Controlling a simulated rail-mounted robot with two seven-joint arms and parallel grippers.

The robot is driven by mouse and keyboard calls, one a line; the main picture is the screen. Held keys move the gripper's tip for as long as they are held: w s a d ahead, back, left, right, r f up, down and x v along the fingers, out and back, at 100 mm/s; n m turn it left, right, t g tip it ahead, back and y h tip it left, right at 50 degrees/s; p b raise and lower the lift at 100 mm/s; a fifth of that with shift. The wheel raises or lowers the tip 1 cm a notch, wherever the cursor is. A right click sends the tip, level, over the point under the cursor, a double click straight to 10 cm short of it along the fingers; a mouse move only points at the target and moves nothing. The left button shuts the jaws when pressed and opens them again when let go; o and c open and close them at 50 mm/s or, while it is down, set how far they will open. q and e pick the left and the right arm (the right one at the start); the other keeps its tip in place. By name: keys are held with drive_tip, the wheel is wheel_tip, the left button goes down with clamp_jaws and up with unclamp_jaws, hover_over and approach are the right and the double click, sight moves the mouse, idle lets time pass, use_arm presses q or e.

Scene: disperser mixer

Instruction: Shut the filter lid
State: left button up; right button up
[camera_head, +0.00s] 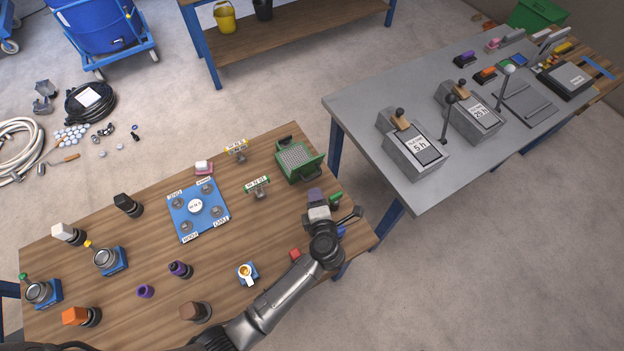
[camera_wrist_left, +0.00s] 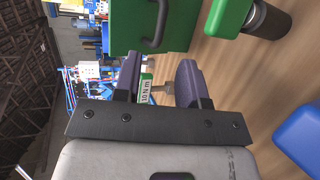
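The filter is a green box (camera_head: 296,154) with a pale mesh top, near the far right corner of the wooden table. A green panel, apparently its lid (camera_head: 307,169), stands tilted open along its near side. In the left wrist view the green panel (camera_wrist_left: 180,22) with a black handle fills the upper middle. My left gripper (camera_head: 316,193) is just nearer than the lid, above the table, its purple fingers pointing toward the filter. In the left wrist view the gripper (camera_wrist_left: 158,75) is open, with nothing between its fingers. My right gripper is not in view.
A torque sign (camera_head: 257,184) stands left of the filter. A blue plate (camera_head: 198,209) lies further left. A grey table (camera_head: 385,92) stands to the right.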

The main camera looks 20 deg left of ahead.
use_arm(q)
drive_tip(key=x, duration=0.8)
drive_tip(key=shift+b, duration=0.4)
drive_tip(key=shift+c, duration=0.2)
drive_tip(key=shift+f, duration=0.1)
clamp_jaws()
